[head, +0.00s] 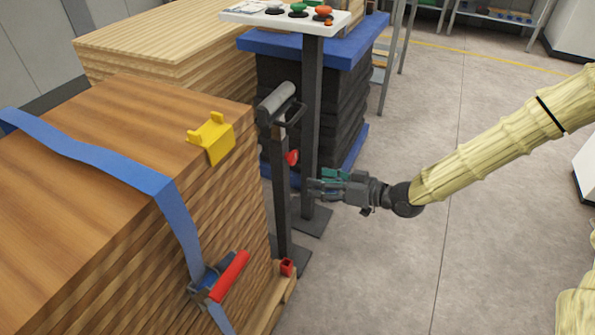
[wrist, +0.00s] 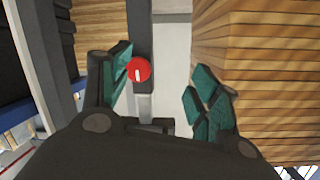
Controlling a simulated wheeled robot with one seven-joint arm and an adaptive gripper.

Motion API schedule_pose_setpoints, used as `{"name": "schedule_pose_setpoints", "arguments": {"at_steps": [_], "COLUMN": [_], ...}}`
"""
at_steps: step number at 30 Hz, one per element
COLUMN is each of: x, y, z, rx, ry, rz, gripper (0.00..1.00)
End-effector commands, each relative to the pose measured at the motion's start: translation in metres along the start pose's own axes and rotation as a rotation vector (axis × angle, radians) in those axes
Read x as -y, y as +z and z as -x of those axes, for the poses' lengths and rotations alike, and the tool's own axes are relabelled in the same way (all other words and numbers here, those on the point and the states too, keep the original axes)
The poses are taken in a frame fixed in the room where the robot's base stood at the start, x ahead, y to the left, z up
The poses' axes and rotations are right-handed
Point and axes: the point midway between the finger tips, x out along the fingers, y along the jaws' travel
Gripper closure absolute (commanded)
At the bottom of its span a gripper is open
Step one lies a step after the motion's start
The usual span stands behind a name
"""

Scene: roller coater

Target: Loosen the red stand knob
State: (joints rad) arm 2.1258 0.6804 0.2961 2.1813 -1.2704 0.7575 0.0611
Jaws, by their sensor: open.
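The red stand knob (head: 292,157) sits on the side of a dark upright stand (head: 280,190) between the wood stack and the control post. In the wrist view the knob (wrist: 138,71) is a round red disc with a pale mark, on the stand's dark post (wrist: 142,30). My gripper (head: 312,188) is open and empty, right of the stand and a little below the knob in the head view. In the wrist view my gripper (wrist: 160,70) has its teal-padded fingers spread, with the knob between them, nearer the left finger. No contact with the knob is visible.
A strapped wood stack (head: 100,220) with a yellow corner guard (head: 213,137) and red-handled ratchet (head: 230,276) stands left. Open floor (head: 410,260) lies right.

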Motion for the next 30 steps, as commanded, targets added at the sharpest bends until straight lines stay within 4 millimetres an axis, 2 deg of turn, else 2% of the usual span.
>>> {"name": "schedule_pose_setpoints", "arguments": {"at_steps": [1, 15, 24, 30], "x": [-0.009, -0.041, -0.045, -0.042], "y": [0.005, -0.015, -0.024, -0.025], "z": [-0.003, 0.003, 0.006, -0.013], "rx": [-0.025, -0.197, -0.232, -0.231], "ry": [-0.008, -0.087, -0.103, -0.105], "rz": [0.025, 0.259, 0.318, 0.318], "gripper": [0.38, 0.38, 0.38, 0.38]}}
